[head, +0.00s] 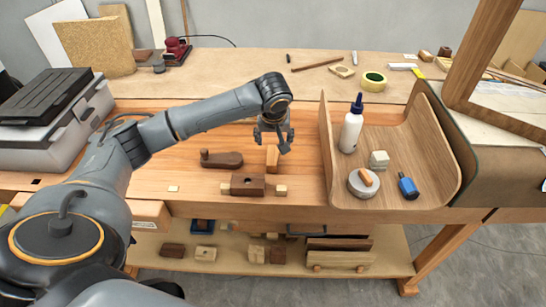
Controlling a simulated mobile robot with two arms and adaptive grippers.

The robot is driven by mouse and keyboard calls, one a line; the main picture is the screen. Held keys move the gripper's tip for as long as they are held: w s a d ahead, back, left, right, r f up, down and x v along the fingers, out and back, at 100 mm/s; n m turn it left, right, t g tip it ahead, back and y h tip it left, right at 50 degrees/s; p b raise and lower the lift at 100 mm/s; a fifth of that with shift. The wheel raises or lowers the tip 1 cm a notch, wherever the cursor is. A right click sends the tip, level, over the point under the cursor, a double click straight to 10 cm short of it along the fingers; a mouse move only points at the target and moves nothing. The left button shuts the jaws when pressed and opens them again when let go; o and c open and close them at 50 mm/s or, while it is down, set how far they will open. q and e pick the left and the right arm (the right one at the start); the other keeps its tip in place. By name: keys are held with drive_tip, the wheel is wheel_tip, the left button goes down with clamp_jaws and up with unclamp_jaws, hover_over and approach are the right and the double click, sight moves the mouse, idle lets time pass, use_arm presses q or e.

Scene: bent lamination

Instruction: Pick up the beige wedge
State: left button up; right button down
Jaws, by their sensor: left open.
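The beige wedge (272,160) stands on the wooden workbench, just behind the dark wooden block. My left gripper (272,147) points down over the wedge with its fingers spread to either side of the wedge's upper part. It is open. Whether the fingers touch the wedge cannot be told from this view. My right gripper is not in view.
A dark wooden block with pale ends (246,184) lies in front of the wedge, and a dark wooden tool (221,160) lies to its left. A curved wooden tray (420,140) on the right holds a white bottle (351,133), a round tin and small items.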

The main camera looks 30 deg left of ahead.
sight(273, 153)
use_arm(q)
drive_tip(key=x, duration=0.4)
drive_tip(key=p+x, duration=0.1)
drive_tip(key=x, duration=0.4)
drive_tip(key=shift+a+f+p, duration=0.15)
drive_tip(key=shift+f+p, duration=0.2)
drive_tip(key=shift+p, duration=0.05)
clamp_jaws()
drive_tip(key=shift+r, duration=0.1)
